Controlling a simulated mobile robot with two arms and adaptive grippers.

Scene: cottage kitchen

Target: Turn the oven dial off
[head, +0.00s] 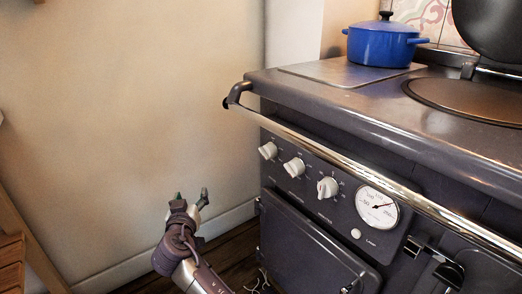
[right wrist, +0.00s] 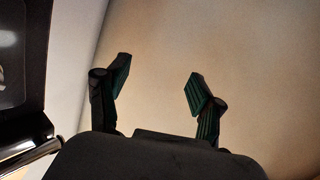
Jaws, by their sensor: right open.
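The oven (head: 310,240) is a dark grey range at the right of the head view. Its slanted control panel carries three white dials: a left dial (head: 268,150), a middle dial (head: 294,167) and a right dial (head: 327,187). I cannot tell which one is the oven dial or read its setting. My right gripper (head: 192,196) is open and empty, left of the panel, lower than the dials and apart from them. In the right wrist view its two fingers (right wrist: 156,85) are spread in front of the bare wall. My left gripper is not in view.
A metal rail (head: 340,158) runs along the range front above the dials. A round gauge (head: 378,208) sits right of them. A blue pot (head: 383,44) stands on the range top. A wooden piece of furniture (head: 12,262) is at the far left.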

